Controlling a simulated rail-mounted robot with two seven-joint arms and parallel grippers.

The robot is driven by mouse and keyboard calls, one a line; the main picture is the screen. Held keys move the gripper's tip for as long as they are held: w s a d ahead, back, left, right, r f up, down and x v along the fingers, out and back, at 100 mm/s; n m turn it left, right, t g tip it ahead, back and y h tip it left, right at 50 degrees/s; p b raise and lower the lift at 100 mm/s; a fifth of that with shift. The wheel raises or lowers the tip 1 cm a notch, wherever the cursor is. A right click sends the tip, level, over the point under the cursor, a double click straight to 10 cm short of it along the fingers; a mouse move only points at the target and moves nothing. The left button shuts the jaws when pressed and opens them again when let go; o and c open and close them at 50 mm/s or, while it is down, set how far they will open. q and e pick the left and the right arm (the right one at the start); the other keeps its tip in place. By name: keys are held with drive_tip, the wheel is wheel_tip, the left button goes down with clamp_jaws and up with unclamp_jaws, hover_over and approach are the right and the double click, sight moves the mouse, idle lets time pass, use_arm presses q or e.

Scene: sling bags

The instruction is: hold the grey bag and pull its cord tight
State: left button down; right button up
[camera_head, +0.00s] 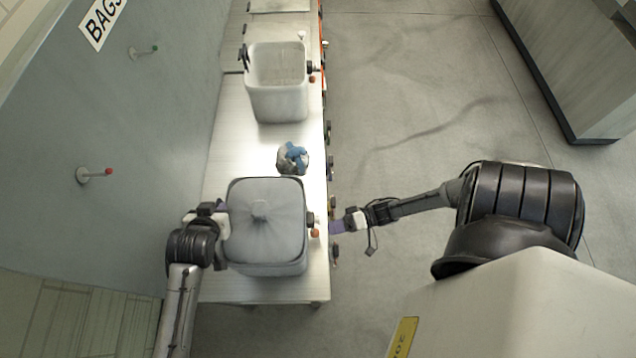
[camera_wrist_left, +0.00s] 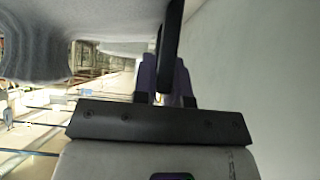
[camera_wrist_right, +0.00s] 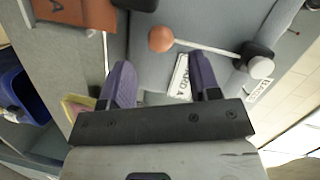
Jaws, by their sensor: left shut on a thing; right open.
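The grey bag (camera_head: 267,222) stands upright on the bench, its top drawn in folds to a knot in the middle. My left gripper (camera_head: 221,206) is at the bag's left side, shut on a dark handle (camera_wrist_left: 171,35); the exact grip is partly hidden. The bag's cord (camera_wrist_right: 205,48) shows in the right wrist view as a pale line from a dark toggle (camera_wrist_right: 258,58) to an orange ball (camera_wrist_right: 161,39). The ball also shows in the head view (camera_head: 315,233) at the bag's right side. My right gripper (camera_head: 336,227) is open and empty, just right of the ball.
A blue and grey bundle (camera_head: 292,158) lies on the bench (camera_head: 235,140) behind the grey bag. A white open bag (camera_head: 277,100) stands further back. The wall at left bears pegs (camera_head: 95,175). Several knobs line the bench's right edge. The floor (camera_head: 400,110) at right is clear.

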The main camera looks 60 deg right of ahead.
drive_tip(key=v, duration=0.7)
idle(0.4)
use_arm(q)
drive_tip(key=c, duration=1.1)
unclamp_jaws()
use_arm(e)
drive_tip(key=shift+s, duration=0.1)
use_arm(q)
drive_tip(key=v, duration=1.2)
